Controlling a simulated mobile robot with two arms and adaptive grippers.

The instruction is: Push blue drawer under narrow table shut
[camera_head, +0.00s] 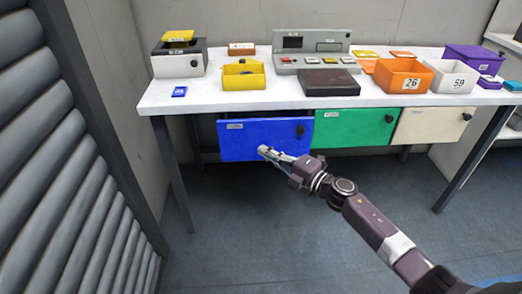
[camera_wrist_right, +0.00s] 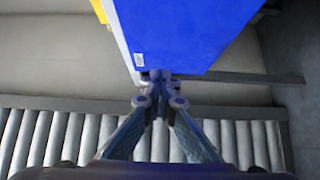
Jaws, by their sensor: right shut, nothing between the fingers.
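The blue drawer (camera_head: 245,140) hangs under the left part of the narrow white table (camera_head: 215,94). Its front has a pale label and a dark round knob, and it seems to stand forward of the green front beside it. My right gripper (camera_head: 263,150) is shut and empty, with its fingertips at the lower middle of the blue front. In the right wrist view the blue drawer (camera_wrist_right: 195,35) fills the upper middle, and the shut fingertips (camera_wrist_right: 158,76) are right by its edge. I cannot tell whether they touch it. My left gripper is out of view.
A green drawer (camera_head: 350,128) and a cream drawer (camera_head: 425,127) sit to the right. Table legs (camera_head: 172,170) stand at both sides. Bins and a grey console (camera_head: 312,50) crowd the tabletop. A ribbed grey shutter (camera_head: 60,190) is at left. The floor in front is clear.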

